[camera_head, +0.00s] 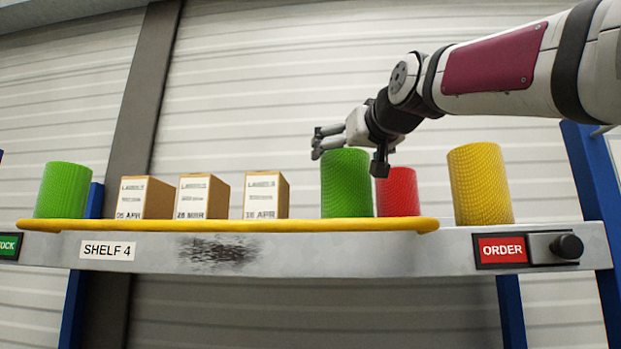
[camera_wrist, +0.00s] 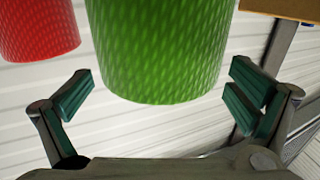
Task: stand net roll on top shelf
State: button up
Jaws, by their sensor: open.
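A green net roll (camera_head: 346,185) stands upright on the shelf (camera_head: 330,262) labelled SHELF 4. My gripper (camera_head: 318,143) is at the top of this roll in the head view, partly in front of its upper edge. In the wrist view, the green roll (camera_wrist: 160,50) has its near end between the two spread fingers of my gripper (camera_wrist: 163,88), with a gap showing on both sides. My gripper is open and holds nothing. A red roll (camera_head: 398,192) stands just right of the green one and also shows in the wrist view (camera_wrist: 38,28).
A yellow roll (camera_head: 480,185) stands farther right, and another green roll (camera_head: 63,190) at the far left. Several boxes (camera_head: 203,196) stand between the green rolls. A yellow bumper (camera_head: 230,225) runs along the shelf front. An ORDER sign (camera_head: 501,250) is at right.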

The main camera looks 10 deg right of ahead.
jog(key=s+b, duration=0.1)
jog(key=s, duration=1)
jog(key=shift+d+b, duration=0.3)
jog(key=shift+d, duration=0.15)
jog(key=shift+w, duration=0.1)
